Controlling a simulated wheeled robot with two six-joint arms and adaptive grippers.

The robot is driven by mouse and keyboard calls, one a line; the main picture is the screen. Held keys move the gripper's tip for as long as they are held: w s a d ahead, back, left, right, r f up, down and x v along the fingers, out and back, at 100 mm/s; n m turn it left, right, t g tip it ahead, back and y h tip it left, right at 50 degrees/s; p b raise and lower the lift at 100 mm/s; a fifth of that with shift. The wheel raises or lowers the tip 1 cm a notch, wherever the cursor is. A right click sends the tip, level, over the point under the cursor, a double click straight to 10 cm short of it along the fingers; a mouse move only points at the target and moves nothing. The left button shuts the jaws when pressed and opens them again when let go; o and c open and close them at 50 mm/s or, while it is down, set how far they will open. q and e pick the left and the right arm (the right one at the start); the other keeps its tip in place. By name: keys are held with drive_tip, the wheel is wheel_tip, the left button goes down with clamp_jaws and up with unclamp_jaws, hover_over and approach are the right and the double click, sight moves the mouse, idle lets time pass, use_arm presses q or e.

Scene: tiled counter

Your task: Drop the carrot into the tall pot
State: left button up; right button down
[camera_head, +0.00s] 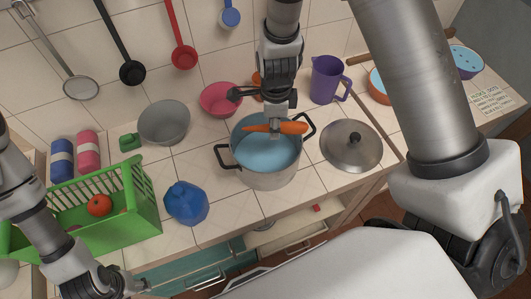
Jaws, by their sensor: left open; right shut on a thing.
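The orange carrot (292,128) is held level over the mouth of the tall pot. The tall pot (270,181) is a pale metal pot with two dark handles and a blue inside, standing on the tiled counter. My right gripper (275,124) reaches down from above and is shut on the middle of the carrot. The gripper hides part of the pot's far rim. My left gripper (132,286) is open at the lower left, in front of the counter and away from the pot; its fingers are small and partly unclear.
A metal lid (338,158) lies right of the pot, with a purple jug (325,82) behind it. A pink bowl (219,98), grey pan (165,120) and blue object (186,203) stand left. A green crate (140,217) holds a tomato (100,205). Drawers below are partly open.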

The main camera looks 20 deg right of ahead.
drive_tip(key=f+b, duration=0.1)
drive_tip(key=f, duration=0.1)
drive_tip(key=w+f+b, duration=0.1)
drive_tip(key=shift+w+f+b, duration=0.1)
drive_tip(key=shift+f+b, duration=0.25)
drive_tip(key=shift+f, duration=0.05)
drive_tip(key=c, duration=0.7)
unclamp_jaws()
drive_tip(key=shift+r, duration=0.1)
wheel_tip(320, 180, up, 12)
drive_tip(key=shift+w+f, duration=0.1)
drive_tip(key=shift+f, duration=0.05)
use_arm(q)
drive_tip(key=f, duration=0.2)
drive_tip(key=w+f, duration=0.1)
drive_tip(key=f, duration=0.1)
drive_tip(key=shift+f, duration=0.2)
